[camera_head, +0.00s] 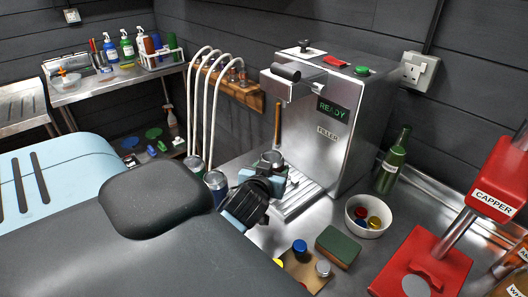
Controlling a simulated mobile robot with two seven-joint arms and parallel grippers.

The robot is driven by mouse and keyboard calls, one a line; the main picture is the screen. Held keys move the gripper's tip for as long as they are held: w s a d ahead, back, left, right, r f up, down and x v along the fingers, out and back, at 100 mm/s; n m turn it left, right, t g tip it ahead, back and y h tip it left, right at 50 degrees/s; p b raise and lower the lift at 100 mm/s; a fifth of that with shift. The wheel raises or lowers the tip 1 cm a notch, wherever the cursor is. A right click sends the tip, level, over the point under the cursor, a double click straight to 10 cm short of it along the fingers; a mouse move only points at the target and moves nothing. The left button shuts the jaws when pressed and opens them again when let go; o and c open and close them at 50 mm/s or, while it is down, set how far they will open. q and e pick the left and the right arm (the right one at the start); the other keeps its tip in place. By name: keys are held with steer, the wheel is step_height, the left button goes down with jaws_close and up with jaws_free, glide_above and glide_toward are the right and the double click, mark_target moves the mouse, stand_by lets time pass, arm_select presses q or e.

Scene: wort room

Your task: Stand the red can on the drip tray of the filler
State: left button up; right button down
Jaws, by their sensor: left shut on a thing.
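The filler (345,120) is a steel machine with a green READY sign. Its slatted drip tray (297,203) sits low at its front, and nothing is seen standing on the part that shows. My left gripper (272,168) is at the tray's left edge, below the filler's spout (290,88). It is shut on a can, of which a round grey metallic top (272,157) shows. The can's side is hidden by the gripper, so no red is visible on it. Whether the can touches the tray cannot be told. My right gripper is not in view.
Metal-topped cans (216,180) stand just left of my gripper, by white hoses (211,100). A bowl of caps (368,216), a green bottle (391,165), a green-topped block (338,246) and a red capper (425,262) stand to the right.

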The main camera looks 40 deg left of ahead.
arm_select(q)
steer(key=shift+w+d, duration=0.15)
steer(key=shift+w, duration=1.6)
steer(key=shift+f, duration=0.1)
steer(key=shift+f, duration=0.45)
stand_by(0.5)
steer(key=o, duration=1)
steer(key=shift+s, duration=0.1)
steer(key=shift+v, duration=3.85)
